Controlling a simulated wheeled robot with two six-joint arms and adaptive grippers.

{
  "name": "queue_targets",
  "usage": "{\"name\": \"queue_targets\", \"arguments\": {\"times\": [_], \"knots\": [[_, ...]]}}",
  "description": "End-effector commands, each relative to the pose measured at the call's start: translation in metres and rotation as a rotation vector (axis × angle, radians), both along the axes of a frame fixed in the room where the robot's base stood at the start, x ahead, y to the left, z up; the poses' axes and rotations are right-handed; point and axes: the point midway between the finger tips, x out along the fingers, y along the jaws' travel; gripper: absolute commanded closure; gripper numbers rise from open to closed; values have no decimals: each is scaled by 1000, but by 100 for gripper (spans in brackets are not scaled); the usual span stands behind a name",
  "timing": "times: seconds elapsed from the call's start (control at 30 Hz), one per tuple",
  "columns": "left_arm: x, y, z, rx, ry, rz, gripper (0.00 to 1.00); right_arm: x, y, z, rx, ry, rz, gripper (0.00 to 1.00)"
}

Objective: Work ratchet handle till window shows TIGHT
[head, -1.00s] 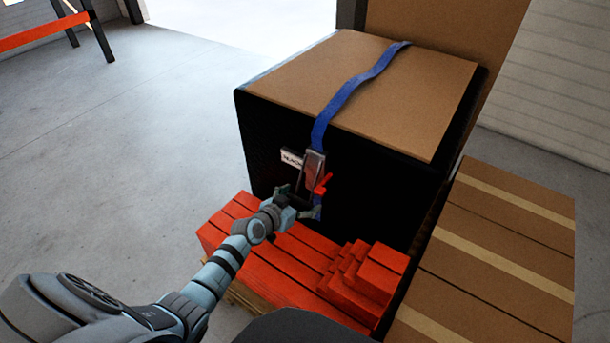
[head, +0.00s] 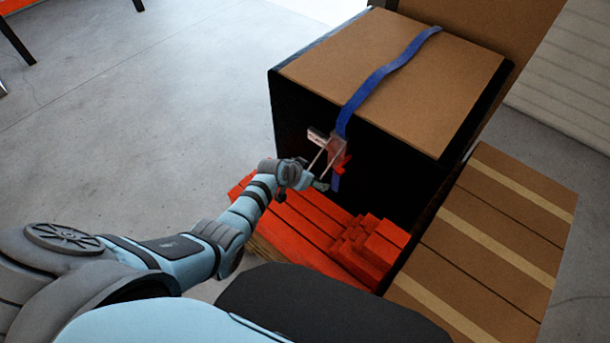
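A blue strap (head: 385,72) runs over the top of a large dark-sided box (head: 300,112) and down its front to a ratchet (head: 337,150) with a red part beside it. A small white window label (head: 317,136) sits at the ratchet's upper left; its word is too small to read. The thin pale arms of the ratchet handle (head: 318,160) stick out down-left from the box front. My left gripper (head: 308,177) is at the outer end of the handle. Its fingers are too small and overlapped to show whether they grip it. My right gripper is not in view.
Red slats (head: 300,215) and stacked red blocks (head: 375,245) lie below the ratchet, in front of the box. A brown carton with pale tape (head: 490,235) stands at the right. Grey floor (head: 150,110) is clear at the left.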

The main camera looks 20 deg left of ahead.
Motion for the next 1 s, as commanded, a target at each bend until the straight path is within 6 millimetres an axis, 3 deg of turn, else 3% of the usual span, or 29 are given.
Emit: {"name": "queue_targets", "arguments": {"times": [0.47,0.5,0.57,1.0], "knots": [[7,0,9,0,-22,0,69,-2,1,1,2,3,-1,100],[7,0,9,1,-22,1,12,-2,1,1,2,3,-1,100],[7,0,8,1,-20,0,3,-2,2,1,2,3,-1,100],[1,0,6,-1,-10,-1,0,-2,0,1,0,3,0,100]]}}
